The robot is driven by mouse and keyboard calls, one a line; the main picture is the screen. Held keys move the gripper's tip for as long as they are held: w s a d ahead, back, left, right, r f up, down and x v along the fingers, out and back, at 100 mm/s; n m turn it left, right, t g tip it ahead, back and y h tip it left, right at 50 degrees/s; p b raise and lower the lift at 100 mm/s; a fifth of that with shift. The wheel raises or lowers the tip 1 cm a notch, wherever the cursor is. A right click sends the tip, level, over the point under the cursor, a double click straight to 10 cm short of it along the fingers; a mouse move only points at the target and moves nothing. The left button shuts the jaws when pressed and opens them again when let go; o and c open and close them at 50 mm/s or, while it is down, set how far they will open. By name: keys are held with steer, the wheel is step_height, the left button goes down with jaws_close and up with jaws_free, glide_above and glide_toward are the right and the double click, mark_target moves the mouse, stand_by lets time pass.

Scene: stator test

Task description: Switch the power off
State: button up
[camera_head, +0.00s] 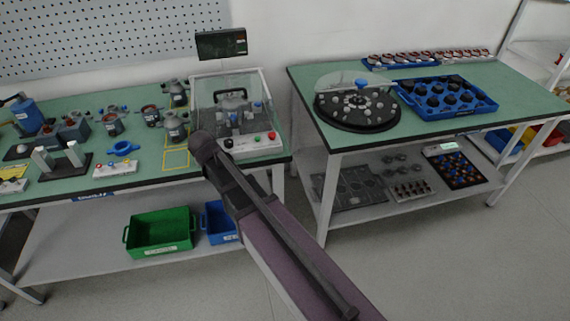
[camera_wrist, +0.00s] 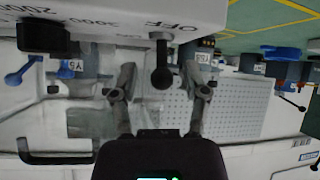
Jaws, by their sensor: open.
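The power switch is a black lever with a round end (camera_wrist: 162,76), on the front of a pale panel (camera_wrist: 130,15) at the top of the wrist view. "OFF" is printed beside it, upside down in this view. My gripper (camera_wrist: 160,82) is open, with one finger on each side of the lever. I cannot tell whether either finger touches it. In the head view the white control box (camera_head: 250,144) with coloured buttons stands at the front of the clear-covered test station (camera_head: 228,92). My arm hides its left end and my fingers there.
A black knob (camera_wrist: 43,36) sits on the same panel, left of the lever in the wrist view. A second table (camera_head: 450,125) with a round dial stands at the right.

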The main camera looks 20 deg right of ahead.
steer(key=w+g+p, duration=0.1)
steer(key=g+p, duration=0.2)
steer(key=shift+w+r, duration=0.2)
steer(key=shift+w+f+g+p, duration=0.1)
steer(key=shift+w+g+p, duration=0.1)
steer(key=shift+g+p, duration=0.45)
steer(key=shift+w+f+g+p, duration=0.15)
steer(key=shift+g+p, duration=0.25)
steer(key=shift+g, duration=0.45)
steer(key=shift+r, duration=0.2)
steer(key=p+v, duration=1.3)
steer(key=s+d+f+m+g+b, duration=0.1)
steer(key=s+d+f+g+b, duration=0.1)
steer(key=s+d, duration=0.8)
steer(key=s+d+f+m+g+h+b, duration=0.1)
steer(key=s+d+f+b, duration=0.4)
steer(key=s+d, duration=0.5)
steer(key=shift+d+f+m+g, duration=0.5)
steer(key=shift+f+g, duration=0.15)
steer(key=shift+g, duration=0.05)
steer(key=shift+s, duration=0.2)
steer(key=shift+s+d, duration=0.3)
steer(key=shift+s, duration=0.1)
